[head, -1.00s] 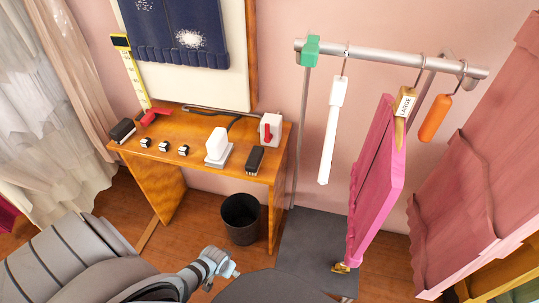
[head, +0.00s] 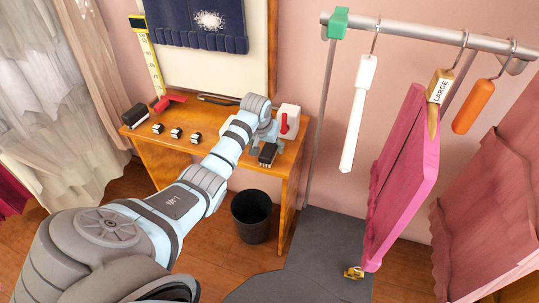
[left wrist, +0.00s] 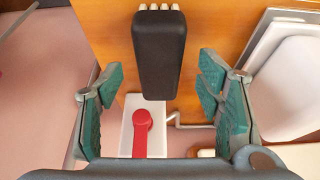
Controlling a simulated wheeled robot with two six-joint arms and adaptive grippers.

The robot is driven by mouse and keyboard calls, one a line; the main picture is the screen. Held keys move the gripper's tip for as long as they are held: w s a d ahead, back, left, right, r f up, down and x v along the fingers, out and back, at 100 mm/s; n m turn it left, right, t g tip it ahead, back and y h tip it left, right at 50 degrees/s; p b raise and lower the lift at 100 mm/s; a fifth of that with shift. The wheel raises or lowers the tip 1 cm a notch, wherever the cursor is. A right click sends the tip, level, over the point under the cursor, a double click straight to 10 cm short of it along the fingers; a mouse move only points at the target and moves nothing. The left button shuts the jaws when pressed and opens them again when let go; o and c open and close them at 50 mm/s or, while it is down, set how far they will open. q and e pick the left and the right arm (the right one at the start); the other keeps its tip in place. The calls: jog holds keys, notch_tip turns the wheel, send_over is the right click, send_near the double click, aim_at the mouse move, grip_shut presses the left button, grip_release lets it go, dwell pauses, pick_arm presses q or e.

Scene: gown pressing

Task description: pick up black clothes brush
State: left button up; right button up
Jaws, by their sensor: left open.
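A black clothes brush (head: 267,154) with pale bristles lies near the right end of the wooden table (head: 206,122). In the left wrist view the brush (left wrist: 160,52) shows its dark back, with pale bristle tufts at its top end. My left gripper (head: 268,138) is over the table at the brush, partly hidden by its own arm. In the left wrist view its green-padded fingers (left wrist: 162,100) are open, one on each side of the brush's near end, with gaps on both sides. My right gripper is not in view.
A white box with a red lever (head: 288,122) stands just beside the brush. Another black block-like object (head: 134,115) and several small items lie on the left of the table. A black bin (head: 252,215) stands below. A pink garment (head: 402,180) hangs at right.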

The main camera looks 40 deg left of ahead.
aim_at(269, 148)
pick_arm(q)
jog(key=b+x, duration=0.1)
jog(key=x, duration=0.2)
jog(key=shift+d, duration=0.1)
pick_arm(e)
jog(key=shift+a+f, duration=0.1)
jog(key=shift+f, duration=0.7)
pick_arm(q)
jog(key=shift+f+p, duration=0.2)
jog(key=shift+p, duration=0.2)
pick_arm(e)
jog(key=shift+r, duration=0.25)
pick_arm(q)
jog(key=c, duration=1.3)
